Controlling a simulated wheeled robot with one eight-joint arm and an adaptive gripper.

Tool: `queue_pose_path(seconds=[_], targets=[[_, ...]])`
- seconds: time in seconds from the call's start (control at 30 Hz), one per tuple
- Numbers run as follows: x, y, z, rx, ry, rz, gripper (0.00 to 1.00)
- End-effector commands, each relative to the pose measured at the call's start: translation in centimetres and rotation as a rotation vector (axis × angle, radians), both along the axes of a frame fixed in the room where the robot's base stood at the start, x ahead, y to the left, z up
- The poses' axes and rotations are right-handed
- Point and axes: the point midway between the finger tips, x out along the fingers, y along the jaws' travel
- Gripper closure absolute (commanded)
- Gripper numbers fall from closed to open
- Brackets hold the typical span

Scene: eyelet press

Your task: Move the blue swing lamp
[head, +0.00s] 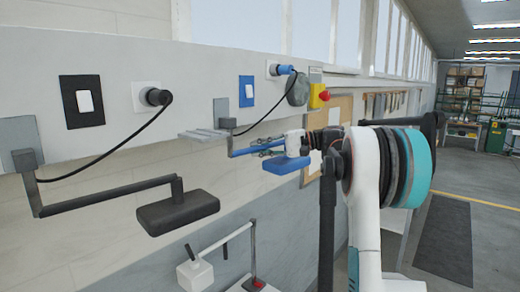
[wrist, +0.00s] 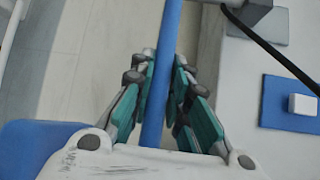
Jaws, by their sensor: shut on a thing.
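The blue swing lamp is mounted on the wall in the middle of the head view, with a blue arm (head: 243,151) and a flat blue head (head: 285,165). My gripper (head: 272,147) is at this arm, beside the head. In the wrist view the blue lamp arm (wrist: 153,115) runs between the teal fingers of my gripper (wrist: 160,62), which are shut on it. Part of the blue head (wrist: 35,150) shows at lower left. The far end of the arm is partly hidden by my gripper.
A black swing lamp (head: 178,212) hangs nearer, at left. A black cable (head: 270,114) runs from the blue plug (head: 283,70) to the blue lamp's bracket. A blue switch plate (head: 246,91) and a red button (head: 324,96) are on the wall. A small white-armed press (head: 196,272) stands below.

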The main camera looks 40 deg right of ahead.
Motion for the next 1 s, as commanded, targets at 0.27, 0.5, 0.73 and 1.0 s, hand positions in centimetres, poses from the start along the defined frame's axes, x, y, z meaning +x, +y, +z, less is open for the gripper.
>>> queue_pose_path(seconds=[0.27, 0.5, 0.73, 1.0], targets=[[0.0, 0.0, 0.0, 0.000, -0.001, -0.002, 0.64], [-0.1, -0.2, 0.1, 0.000, -0.001, -0.002, 0.64], [-2.0, -2.6, 0.5, 0.000, 0.000, -0.005, 0.64], [-5.4, -6.7, 1.2, 0.001, 0.000, -0.004, 0.64]])
